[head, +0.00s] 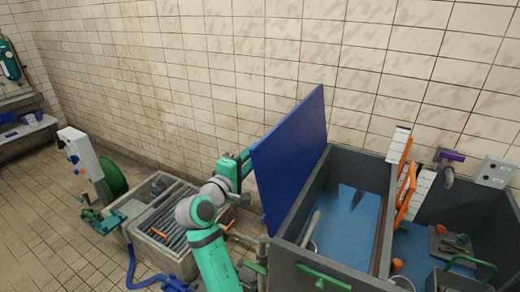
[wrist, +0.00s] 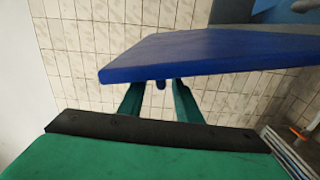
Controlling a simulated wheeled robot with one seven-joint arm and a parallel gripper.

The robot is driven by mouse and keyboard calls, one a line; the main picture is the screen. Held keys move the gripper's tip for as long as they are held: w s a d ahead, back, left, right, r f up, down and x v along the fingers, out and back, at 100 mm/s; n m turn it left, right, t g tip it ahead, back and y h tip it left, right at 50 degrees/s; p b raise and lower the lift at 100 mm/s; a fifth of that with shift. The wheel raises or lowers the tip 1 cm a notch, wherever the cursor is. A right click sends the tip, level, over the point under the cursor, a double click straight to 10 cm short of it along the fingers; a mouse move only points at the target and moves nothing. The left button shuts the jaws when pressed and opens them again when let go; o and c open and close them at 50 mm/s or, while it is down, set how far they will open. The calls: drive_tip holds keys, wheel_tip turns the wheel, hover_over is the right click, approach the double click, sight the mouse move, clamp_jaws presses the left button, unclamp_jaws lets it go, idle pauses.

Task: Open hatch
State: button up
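The hatch is a blue lid (head: 288,155) standing raised and tilted along the left side of a grey tank (head: 335,165). The tank's inside shows blue. In the wrist view the lid (wrist: 205,55) spans the upper part of the picture, beyond my fingers. I cannot tell if a finger touches the lid. In the head view my gripper (head: 242,160) is at the lid's left outer side, its tips partly hidden.
A second grey tank bay with tools (head: 455,245) is at the right, under a tap (head: 448,165). A low grate-topped basin (head: 165,212) and a control box (head: 80,155) stand left of my arm. The tiled wall is close behind. Floor is clear at the far left.

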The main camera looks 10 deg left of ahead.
drive_tip(key=shift+v, duration=1.05)
